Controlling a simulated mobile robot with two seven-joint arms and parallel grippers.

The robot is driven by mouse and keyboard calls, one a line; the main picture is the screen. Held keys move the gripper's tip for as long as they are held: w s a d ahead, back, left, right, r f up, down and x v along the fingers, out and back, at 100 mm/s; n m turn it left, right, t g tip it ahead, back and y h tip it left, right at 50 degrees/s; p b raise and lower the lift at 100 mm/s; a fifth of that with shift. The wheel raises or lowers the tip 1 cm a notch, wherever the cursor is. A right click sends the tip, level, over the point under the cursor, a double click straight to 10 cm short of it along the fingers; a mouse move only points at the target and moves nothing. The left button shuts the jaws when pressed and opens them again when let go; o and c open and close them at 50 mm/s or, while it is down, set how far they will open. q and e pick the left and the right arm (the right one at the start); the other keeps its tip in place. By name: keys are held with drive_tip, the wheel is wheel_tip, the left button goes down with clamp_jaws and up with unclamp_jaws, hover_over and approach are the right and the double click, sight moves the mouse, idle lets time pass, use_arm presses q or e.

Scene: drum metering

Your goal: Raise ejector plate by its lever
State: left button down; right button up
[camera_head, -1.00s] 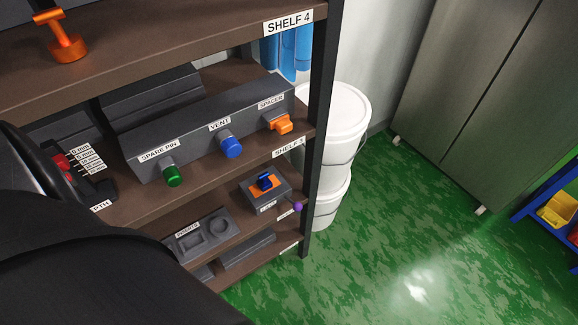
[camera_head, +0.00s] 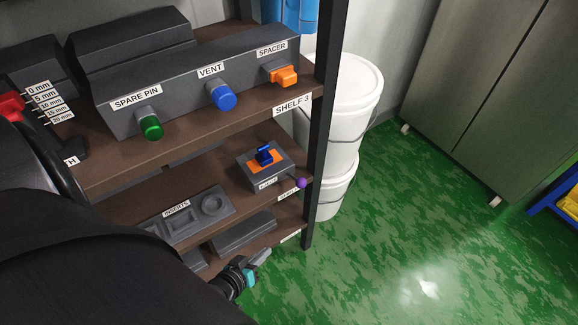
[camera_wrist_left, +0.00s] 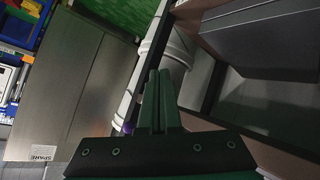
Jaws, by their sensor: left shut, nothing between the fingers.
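The ejector unit (camera_head: 258,177) is a dark grey box on the shelf below SHELF 3, near the right post. The lever shows as a purple ball knob (camera_head: 302,183) at the box's right front corner. In the left wrist view a bit of purple (camera_wrist_left: 128,128) shows beside the fingers. My left gripper (camera_head: 263,256) is shut and empty, below and left of the knob, apart from it. In the left wrist view its fingers (camera_wrist_left: 157,75) are together. My right gripper is not in view.
An inserts tray (camera_head: 184,222) lies left of the ejector unit. A dark shelf post (camera_head: 322,120) stands close to the right. White buckets (camera_head: 345,110) are stacked behind it. A block (camera_head: 242,232) lies on the shelf below. The green floor (camera_head: 420,220) is clear at right.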

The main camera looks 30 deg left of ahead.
use_arm(q)
drive_tip(key=w+a+r+n+t+b, duration=0.4)
drive_tip(key=w+r+t+b, duration=0.1)
drive_tip(key=w+t+b, duration=0.15)
drive_tip(key=n+t+b, duration=0.3)
drive_tip(key=t+b, duration=0.1)
approach(296, 179)
drive_tip(key=s+a+r, duration=0.2)
drive_tip(key=a+r, duration=0.2)
drive_tip(key=shift+s+d+r+g+y, duration=0.1)
drive_tip(key=shift+s+d+g+y, duration=0.1)
drive_tip(key=shift+g+y, duration=0.1)
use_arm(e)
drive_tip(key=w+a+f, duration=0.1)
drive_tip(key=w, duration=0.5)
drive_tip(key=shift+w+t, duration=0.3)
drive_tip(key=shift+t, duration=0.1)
use_arm(q)
drive_tip(key=shift+m, duration=0.3)
